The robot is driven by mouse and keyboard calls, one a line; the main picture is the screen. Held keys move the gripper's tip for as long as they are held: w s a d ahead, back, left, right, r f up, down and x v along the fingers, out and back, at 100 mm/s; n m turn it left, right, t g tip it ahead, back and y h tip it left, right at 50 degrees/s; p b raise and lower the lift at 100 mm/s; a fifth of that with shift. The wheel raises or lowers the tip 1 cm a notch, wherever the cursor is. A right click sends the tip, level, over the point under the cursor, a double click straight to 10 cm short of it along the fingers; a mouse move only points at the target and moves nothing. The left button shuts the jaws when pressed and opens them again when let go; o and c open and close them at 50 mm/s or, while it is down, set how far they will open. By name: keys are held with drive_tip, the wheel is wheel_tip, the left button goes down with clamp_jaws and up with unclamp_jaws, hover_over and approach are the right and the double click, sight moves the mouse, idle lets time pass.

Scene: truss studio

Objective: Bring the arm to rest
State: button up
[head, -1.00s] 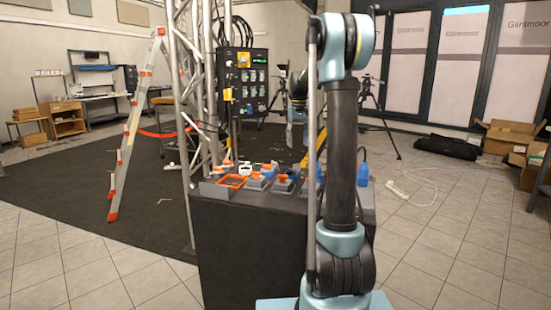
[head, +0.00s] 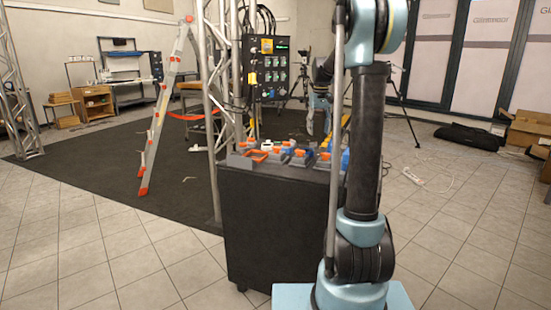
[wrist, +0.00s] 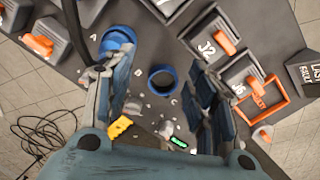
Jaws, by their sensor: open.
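My arm rises on the right of the head view and bends over the dark cart (head: 268,240). My gripper (wrist: 162,98) is open, its two fingers spread apart in the wrist view, with nothing held between them. Below the gap a blue ring (wrist: 162,78) lies on the dark cart top. In the head view the forearm and gripper are partly hidden behind my upper arm. Close contact between fingers and parts cannot be told.
Grey blocks marked J2 (wrist: 208,48) and J6 (wrist: 243,85), an orange frame (wrist: 262,97) and a blue cap (wrist: 117,40) crowd the cart top. A control panel (head: 268,68) and truss stand behind. A ladder (head: 165,110) stands left. Tiled floor is clear at front left.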

drive_tip(key=s+f+t, duration=0.1)
drive_tip(key=s+f, duration=0.1)
drive_tip(key=s, duration=1.1)
drive_tip(key=s+f, duration=0.2)
drive_tip(key=s, duration=1)
drive_tip(key=s+f+m+t, duration=0.1)
drive_tip(key=s+f, duration=1.4)
drive_tip(key=s, duration=0.3)
drive_tip(key=shift+s+d+f, duration=0.15)
drive_tip(key=shift+s, duration=0.2)
drive_tip(key=shift+w, duration=0.1)
drive_tip(key=shift+w+f, duration=0.2)
drive_tip(key=shift+w, duration=0.15)
drive_tip(key=shift+c, duration=0.3)
